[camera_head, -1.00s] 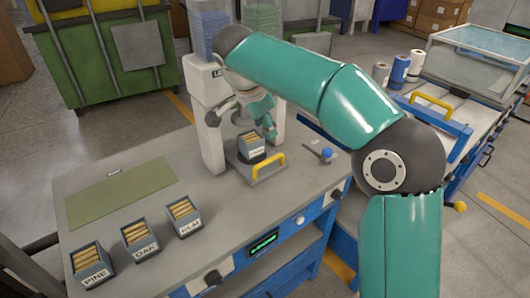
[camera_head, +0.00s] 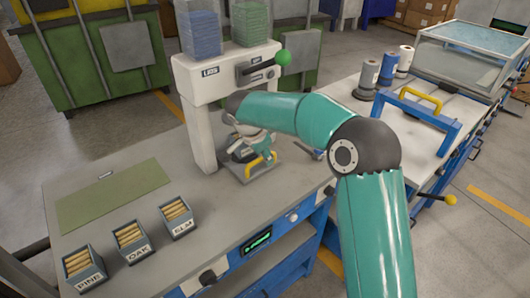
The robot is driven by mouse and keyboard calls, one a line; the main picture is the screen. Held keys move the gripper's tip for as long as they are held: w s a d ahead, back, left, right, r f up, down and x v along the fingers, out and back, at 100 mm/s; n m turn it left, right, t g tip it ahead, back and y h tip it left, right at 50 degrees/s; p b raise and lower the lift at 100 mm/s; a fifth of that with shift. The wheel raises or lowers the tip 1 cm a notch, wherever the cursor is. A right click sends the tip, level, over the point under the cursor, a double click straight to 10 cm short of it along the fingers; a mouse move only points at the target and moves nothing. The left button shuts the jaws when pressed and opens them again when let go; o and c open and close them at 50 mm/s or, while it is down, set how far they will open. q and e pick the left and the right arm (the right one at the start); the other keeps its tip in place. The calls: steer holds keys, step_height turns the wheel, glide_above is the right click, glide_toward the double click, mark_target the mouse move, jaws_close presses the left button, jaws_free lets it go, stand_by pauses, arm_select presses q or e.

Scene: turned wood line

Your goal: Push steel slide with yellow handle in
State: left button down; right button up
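The steel slide (camera_head: 236,170) with its yellow handle (camera_head: 263,166) lies at the foot of a white press (camera_head: 199,115), its handle end toward the front of the bench. My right gripper (camera_head: 262,151) is low over the slide, just above and behind the yellow handle as seen. I cannot tell whether it touches the handle or whether its fingers are open. The gripper hides most of the dark box on the slide. My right arm reaches in from the right and covers part of the press's right side. My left gripper is out of view.
Three boxes of wooden pieces, labelled PINE (camera_head: 83,267), OAK (camera_head: 131,242) and ELM (camera_head: 178,218), stand at the bench's front left beside a green mat (camera_head: 112,194). A lever with a green ball (camera_head: 282,58) juts from the press. A blue frame (camera_head: 430,122) stands right.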

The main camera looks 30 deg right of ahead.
steer(key=shift+f, duration=0.1)
jaws_close()
steer(key=shift+d, duration=0.1)
stand_by(0.3)
